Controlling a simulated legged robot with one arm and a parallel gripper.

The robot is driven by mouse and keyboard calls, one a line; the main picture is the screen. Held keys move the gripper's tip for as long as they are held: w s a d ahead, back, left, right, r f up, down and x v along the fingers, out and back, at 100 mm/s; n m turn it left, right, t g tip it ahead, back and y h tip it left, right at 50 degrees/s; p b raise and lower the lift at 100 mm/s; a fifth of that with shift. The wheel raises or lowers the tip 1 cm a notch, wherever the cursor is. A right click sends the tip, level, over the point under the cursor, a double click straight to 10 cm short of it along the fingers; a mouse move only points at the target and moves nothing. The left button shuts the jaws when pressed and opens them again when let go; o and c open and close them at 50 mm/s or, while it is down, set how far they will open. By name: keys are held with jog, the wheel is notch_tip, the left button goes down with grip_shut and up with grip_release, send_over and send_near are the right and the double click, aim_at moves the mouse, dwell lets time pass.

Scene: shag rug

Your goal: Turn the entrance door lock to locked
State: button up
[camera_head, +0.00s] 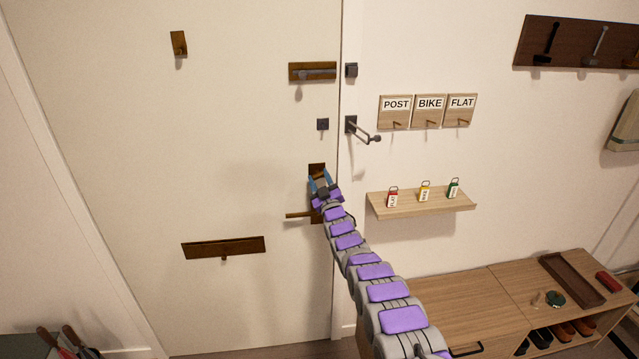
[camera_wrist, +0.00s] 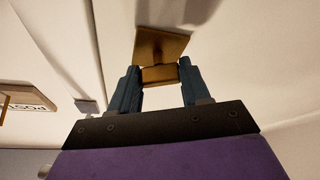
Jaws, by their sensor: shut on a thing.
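The white entrance door (camera_head: 250,130) fills the left half of the head view and looks closed against its frame. Its brass lock plate (camera_head: 317,169) is near the right edge, above a lever handle (camera_head: 300,215). My gripper (camera_head: 320,181) is at the lock plate. In the wrist view the lock plate (camera_wrist: 160,42) shows behind a brass thumb-turn (camera_wrist: 160,74). The blue fingers of my gripper (camera_wrist: 160,84) are on either side of the thumb-turn and shut on it. My arm hides part of the plate and handle in the head view.
Right of the door, a shelf (camera_head: 425,206) holds three tagged keys below hooks labelled POST, BIKE and FLAT (camera_head: 430,102). A metal door guard arm (camera_head: 362,132) sticks out from the frame above my gripper. A wooden cabinet (camera_head: 450,300) stands at lower right.

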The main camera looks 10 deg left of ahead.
jog(key=n+g, duration=0.1)
jog(key=n, duration=0.2)
jog(key=n+g+y, duration=0.1)
jog(key=n, duration=0.2)
jog(key=n+g+y, duration=0.1)
jog(key=n, duration=0.2)
jog(key=shift+r+n+g+p, duration=0.3)
jog(key=n+g+p, duration=0.2)
jog(key=n+p, duration=0.1)
jog(key=n, duration=0.2)
jog(key=shift+f+n, duration=0.15)
jog(key=shift+n, duration=0.25)
jog(key=o, duration=0.8)
jog(key=shift+c, duration=0.2)
jog(key=o, duration=0.3)
jog(key=shift+a, duration=0.15)
